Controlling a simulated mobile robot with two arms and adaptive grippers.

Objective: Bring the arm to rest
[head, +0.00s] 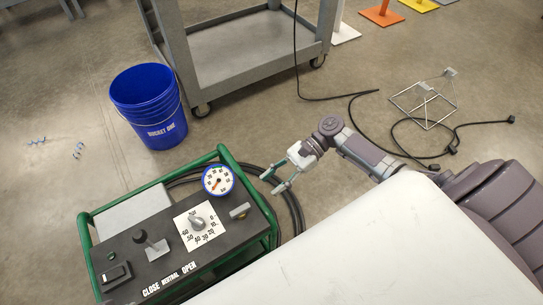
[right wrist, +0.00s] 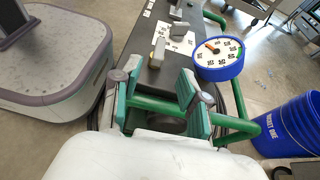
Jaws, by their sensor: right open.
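My right arm reaches in from the right in the head view. Its gripper (head: 275,181) is open and empty, just right of the control unit's green frame (head: 264,216). In the right wrist view the two green-padded fingers (right wrist: 160,97) stand apart, with the green frame tube and dark panel behind them. I cannot tell whether the fingers touch the frame. My left gripper is in neither view.
The control panel (head: 163,257) carries a round blue-rimmed gauge (head: 218,181), a dial (head: 198,223) and a lever (head: 140,237). A blue bucket (head: 148,105), grey cart (head: 245,50) and wire stand (head: 425,102) stand around. Black cables lie on the floor.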

